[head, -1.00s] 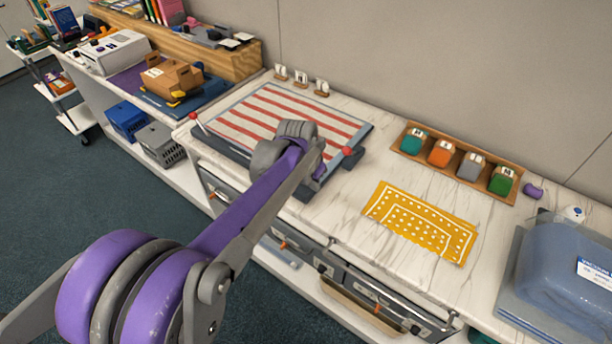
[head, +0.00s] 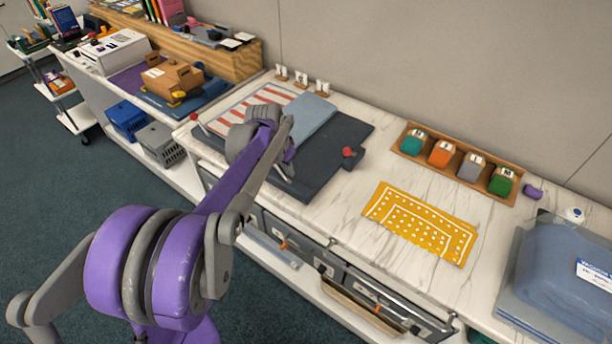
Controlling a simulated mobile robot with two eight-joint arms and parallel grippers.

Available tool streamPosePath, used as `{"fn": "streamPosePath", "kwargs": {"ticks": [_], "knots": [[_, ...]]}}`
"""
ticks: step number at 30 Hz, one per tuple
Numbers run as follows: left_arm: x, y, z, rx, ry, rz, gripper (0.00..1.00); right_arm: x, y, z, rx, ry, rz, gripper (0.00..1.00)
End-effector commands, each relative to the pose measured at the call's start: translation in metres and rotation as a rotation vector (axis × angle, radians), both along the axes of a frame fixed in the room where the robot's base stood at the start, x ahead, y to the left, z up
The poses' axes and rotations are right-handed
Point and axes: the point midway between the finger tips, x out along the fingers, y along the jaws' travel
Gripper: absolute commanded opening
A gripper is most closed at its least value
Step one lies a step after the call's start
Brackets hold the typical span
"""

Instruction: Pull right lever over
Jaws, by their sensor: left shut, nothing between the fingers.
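A flat dark board (head: 338,133) lies on the marble counter. Red-and-white striped material (head: 268,96) covers its left part, and a plain grey-blue panel (head: 312,112) lies beside the stripes. The right lever, with a red knob (head: 348,152), stands at the board's right edge. Another red-tipped lever (head: 194,117) is at the left edge. My left gripper (head: 284,168) is over the board's front middle, left of the right lever and apart from its knob. It is shut and empty; my arm partly hides its fingers and the board. My right gripper is out of view.
A yellow patterned cloth (head: 420,222) lies right of the board. Behind it is a wooden tray (head: 408,130) with several coloured blocks. Small label stands (head: 300,78) are behind the board. Drawers (head: 345,275) line the counter front.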

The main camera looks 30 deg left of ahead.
Motion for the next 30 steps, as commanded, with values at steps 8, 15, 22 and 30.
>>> {"fn": "streamPosePath", "kwargs": {"ticks": [8, 15, 22, 30], "knots": [[-0.001, -0.014, 0.018, -0.001, -0.001, 0.0, 0.0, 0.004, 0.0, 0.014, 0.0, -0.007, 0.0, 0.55], [-0.018, -0.013, 0.059, -0.002, -0.005, 0.001, 0.0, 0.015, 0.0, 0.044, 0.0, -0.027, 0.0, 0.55], [-0.038, -0.011, 0.1, -0.002, -0.007, 0.001, 0.0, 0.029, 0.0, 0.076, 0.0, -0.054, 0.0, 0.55], [-0.051, -0.01, 0.117, -0.002, -0.001, -0.001, 0.0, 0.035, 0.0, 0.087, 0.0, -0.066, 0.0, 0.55]]}}
